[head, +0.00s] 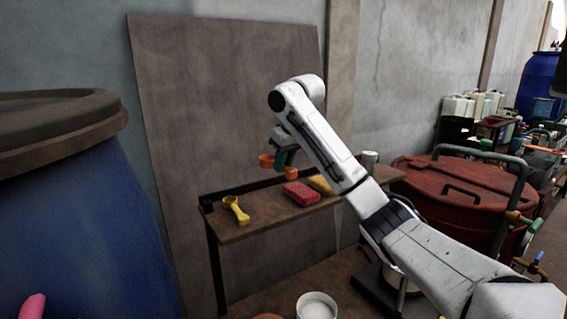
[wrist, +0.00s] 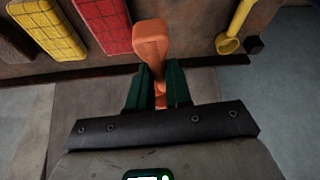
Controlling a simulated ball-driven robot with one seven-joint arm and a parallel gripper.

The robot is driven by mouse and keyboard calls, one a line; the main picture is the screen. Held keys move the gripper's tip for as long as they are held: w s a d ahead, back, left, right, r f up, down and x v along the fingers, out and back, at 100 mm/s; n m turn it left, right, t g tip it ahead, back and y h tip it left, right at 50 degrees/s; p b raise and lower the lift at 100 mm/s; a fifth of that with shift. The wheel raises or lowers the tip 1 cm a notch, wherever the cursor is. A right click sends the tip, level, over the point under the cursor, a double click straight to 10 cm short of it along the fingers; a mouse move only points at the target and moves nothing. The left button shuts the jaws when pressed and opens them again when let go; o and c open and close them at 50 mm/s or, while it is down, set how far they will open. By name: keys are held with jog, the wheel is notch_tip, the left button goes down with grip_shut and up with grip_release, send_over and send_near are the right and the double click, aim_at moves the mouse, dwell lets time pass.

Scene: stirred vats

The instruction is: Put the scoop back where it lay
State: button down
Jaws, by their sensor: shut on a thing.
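My gripper (head: 284,160) is shut on an orange scoop (head: 266,161) and holds it above a narrow brown wall shelf (head: 262,221). In the wrist view, the green fingers of my gripper (wrist: 159,80) close around the orange scoop (wrist: 151,40), with part of it showing beyond the fingers and a bit between them. A yellow scoop (head: 236,210) lies on the left part of the shelf; it also shows in the wrist view (wrist: 236,28) at the upper right. Whether the orange scoop touches the shelf is unclear.
A red block (head: 300,193) and a yellow block (head: 320,185) lie on the shelf, right of the yellow scoop. A blue barrel (head: 70,215) stands at left, a red lidded vat (head: 460,190) at right. Bare shelf shows between the yellow scoop and red block.

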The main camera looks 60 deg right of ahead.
aim_at(292, 169)
jog(key=shift+f+b, duration=3.35)
jog(key=shift+f, duration=0.1)
jog(key=shift+f+b, duration=0.3)
jog(key=shift+f, duration=0.9)
jog(key=shift+f, duration=0.35)
jog(key=c, duration=1)
grip_release()
jog(key=shift+o, duration=0.2)
jog(key=shift+r, duration=0.15)
jog(key=p+v, duration=0.1)
jog(key=v, duration=0.9)
jog(key=shift+s+r+p, duration=0.15)
jog(key=shift+r+p, duration=0.1)
jog(key=shift+p, duration=0.05)
